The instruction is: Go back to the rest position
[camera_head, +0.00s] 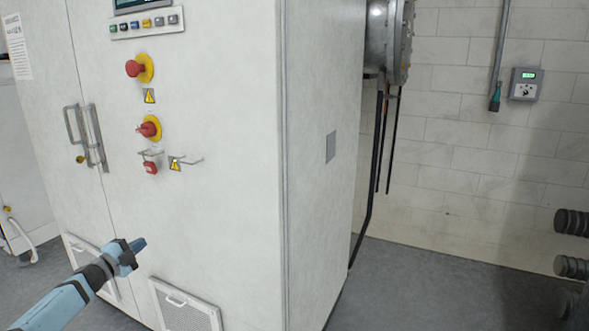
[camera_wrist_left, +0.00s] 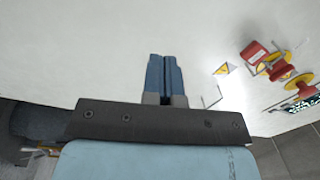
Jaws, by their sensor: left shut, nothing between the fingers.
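My left gripper (camera_head: 139,244) is in front of the lower part of the white cabinet (camera_head: 225,210), below the red padlock. Its two blue fingers are together and empty; they also show in the left wrist view (camera_wrist_left: 165,76). In that view the white cabinet door fills the background, and I cannot tell the exact gap to it. My left arm comes in from the lower left. My right gripper is not in view.
The cabinet carries two red knobs on yellow bases (camera_head: 136,68) (camera_head: 149,129), a red padlock (camera_head: 150,168) at a latch, and door handles (camera_head: 88,136). Vent panels (camera_head: 186,305) sit low. Open grey floor (camera_head: 430,285) lies right, before a tiled wall with a control box (camera_head: 524,84).

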